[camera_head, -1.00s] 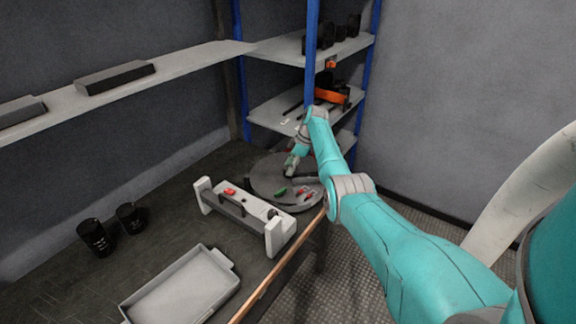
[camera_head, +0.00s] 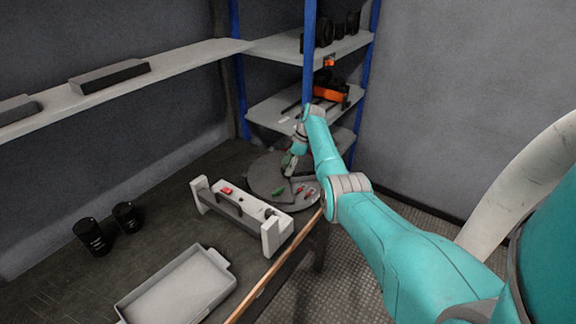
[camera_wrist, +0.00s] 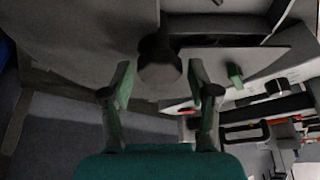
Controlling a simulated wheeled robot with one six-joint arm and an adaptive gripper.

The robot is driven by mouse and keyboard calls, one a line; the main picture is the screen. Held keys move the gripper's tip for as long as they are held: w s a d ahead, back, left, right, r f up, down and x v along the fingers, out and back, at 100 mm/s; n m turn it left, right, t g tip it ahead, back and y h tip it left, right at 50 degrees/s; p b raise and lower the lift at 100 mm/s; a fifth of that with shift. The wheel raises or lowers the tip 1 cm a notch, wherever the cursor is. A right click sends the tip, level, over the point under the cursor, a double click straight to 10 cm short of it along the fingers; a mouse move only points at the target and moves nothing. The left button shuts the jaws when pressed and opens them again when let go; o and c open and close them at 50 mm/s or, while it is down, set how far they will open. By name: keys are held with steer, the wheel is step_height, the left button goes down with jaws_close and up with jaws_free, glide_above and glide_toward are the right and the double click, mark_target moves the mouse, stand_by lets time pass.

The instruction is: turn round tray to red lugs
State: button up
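The round tray (camera_head: 262,174) is a dark grey disc at the far end of the bench, in front of the blue-posted shelf. On its near side lie a green lug (camera_head: 278,191) and two red lugs (camera_head: 299,189), to the right of the green one. My gripper (camera_head: 289,167) is over the tray, partly blocking its far right side. In the wrist view its fingers (camera_wrist: 160,84) are spread, with a dark round knob (camera_wrist: 160,62) in line with the gap. I cannot tell whether they touch it. The green lug (camera_wrist: 235,74) shows right of the fingers.
A white fixture with a dark handle (camera_head: 238,212) stands close in front of the tray. A shallow grey tray (camera_head: 180,290) and two black cans (camera_head: 92,238) are on the bench. Shelves (camera_head: 285,112) rise behind. The bench has a wooden front edge (camera_head: 285,265).

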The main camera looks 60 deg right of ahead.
steer(key=shift+r, duration=0.1)
steer(key=v, duration=1.2)
steer(key=shift+s, duration=0.15)
stand_by(0.5)
